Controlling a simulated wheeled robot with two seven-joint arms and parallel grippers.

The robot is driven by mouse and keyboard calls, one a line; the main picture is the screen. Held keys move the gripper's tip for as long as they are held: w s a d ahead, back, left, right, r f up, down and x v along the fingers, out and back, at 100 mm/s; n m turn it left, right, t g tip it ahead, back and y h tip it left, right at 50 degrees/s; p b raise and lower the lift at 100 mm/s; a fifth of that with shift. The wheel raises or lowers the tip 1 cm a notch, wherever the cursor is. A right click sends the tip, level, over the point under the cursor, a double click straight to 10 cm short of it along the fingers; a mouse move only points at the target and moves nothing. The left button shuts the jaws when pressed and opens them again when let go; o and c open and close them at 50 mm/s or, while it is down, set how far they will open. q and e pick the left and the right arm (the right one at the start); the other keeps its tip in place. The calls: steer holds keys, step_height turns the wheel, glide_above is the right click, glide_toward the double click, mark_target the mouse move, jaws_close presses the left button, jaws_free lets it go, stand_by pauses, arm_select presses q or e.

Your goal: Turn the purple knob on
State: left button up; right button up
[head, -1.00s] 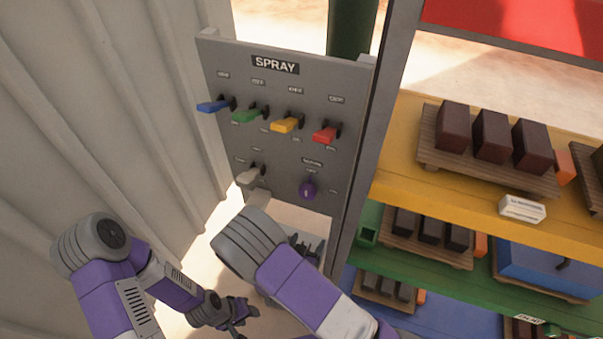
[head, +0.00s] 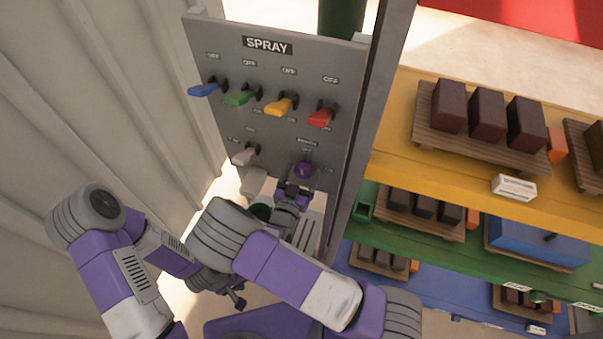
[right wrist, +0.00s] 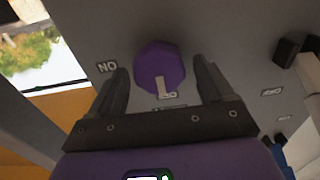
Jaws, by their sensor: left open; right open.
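The purple knob (head: 304,169) sits low on the right side of the grey SPRAY panel (head: 222,130). It also shows in the right wrist view (right wrist: 160,66), where its pale pointer mark points down, toward a label partly hidden there. An upside-down ON label (right wrist: 107,67) lies to its left in that view. My right gripper (head: 296,188) is open at the knob, with one finger on each side of it (right wrist: 163,72). Gaps show between knob and fingers; contact is not visible. My left gripper (head: 236,296) is open, low and away from the panel.
Blue (head: 206,90), green (head: 240,97), yellow (head: 280,106) and red (head: 320,117) levers line the panel above the knob. A whitish lever (head: 246,154) is at its left. A yellow shelf (head: 400,163) with dark blocks stands right; a corrugated wall (head: 90,100) stands left.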

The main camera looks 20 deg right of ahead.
steer(key=shift+c, duration=0.3)
steer(key=c, duration=1)
steer(key=shift+o, duration=0.2)
steer(key=shift+d+f+m+b, duration=0.1)
steer(key=shift+f+m+b, duration=0.1)
steer(key=shift+m+b, duration=0.7)
steer(key=m+b, duration=0.4)
steer(key=b, duration=0.2)
steer(key=m+b, duration=0.5)
steer(key=b, duration=0.1)
steer(key=m+b, duration=0.5)
steer(key=b, duration=0.2)
steer(key=shift+s+d+f, duration=0.1)
steer(key=shift+d+f, duration=0.1)
steer(key=shift+f, duration=0.1)
steer(key=shift+r+m+b, duration=0.15)
steer(key=shift+m+b, duration=1)
steer(key=shift+m, duration=0.05)
